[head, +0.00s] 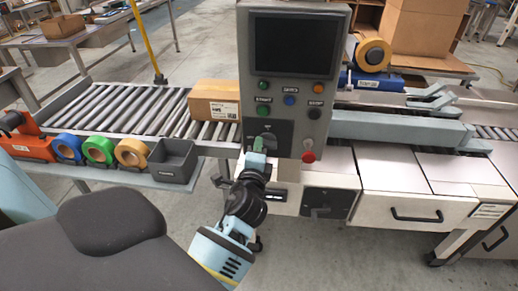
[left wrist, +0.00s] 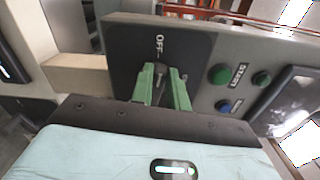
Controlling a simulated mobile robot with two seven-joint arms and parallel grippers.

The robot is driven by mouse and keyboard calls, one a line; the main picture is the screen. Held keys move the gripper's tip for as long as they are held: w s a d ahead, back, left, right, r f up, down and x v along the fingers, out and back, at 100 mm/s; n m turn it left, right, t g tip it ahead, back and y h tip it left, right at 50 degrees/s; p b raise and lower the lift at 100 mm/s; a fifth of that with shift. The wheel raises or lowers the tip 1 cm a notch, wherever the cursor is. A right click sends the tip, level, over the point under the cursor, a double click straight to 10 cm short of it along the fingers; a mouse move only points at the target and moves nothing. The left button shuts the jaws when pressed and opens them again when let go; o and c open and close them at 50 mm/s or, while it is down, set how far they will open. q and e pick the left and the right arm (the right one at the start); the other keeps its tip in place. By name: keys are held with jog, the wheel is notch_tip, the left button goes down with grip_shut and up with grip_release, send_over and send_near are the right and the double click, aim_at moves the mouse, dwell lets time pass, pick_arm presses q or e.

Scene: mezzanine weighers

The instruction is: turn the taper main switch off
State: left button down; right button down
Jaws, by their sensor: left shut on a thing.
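The taper main switch is on a dark plate (head: 283,129) low on the left of the grey control panel (head: 325,78). In the left wrist view the plate (left wrist: 195,45) carries the word OFF, and the dark switch handle (left wrist: 159,78) shows partly between my green fingers. My left gripper (head: 260,143) reaches up to the switch from below. In the left wrist view my left gripper (left wrist: 162,85) is shut on the handle. The fingers hide much of the handle, so its exact setting is hard to tell. My right gripper is not in view.
Beside the switch are a green START button (head: 263,111), a blue button (head: 290,100), a black STOP button (head: 314,114) and a red knob (head: 308,156). A cardboard box (head: 214,100) sits on the roller conveyor (head: 150,108). Tape rolls (head: 100,150) and a grey bin (head: 173,161) stand left.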

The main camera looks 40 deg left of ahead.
pick_arm(q)
jog(key=shift+f+n, duration=0.2)
jog(key=shift+n, duration=0.4)
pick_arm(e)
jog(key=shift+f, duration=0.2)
pick_arm(q)
jog(key=shift+n, duration=0.3)
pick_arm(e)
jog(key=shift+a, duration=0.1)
pick_arm(q)
jog(key=c, duration=1.4)
grip_release()
jog(key=shift+o, duration=0.2)
jog(key=shift+s, duration=0.15)
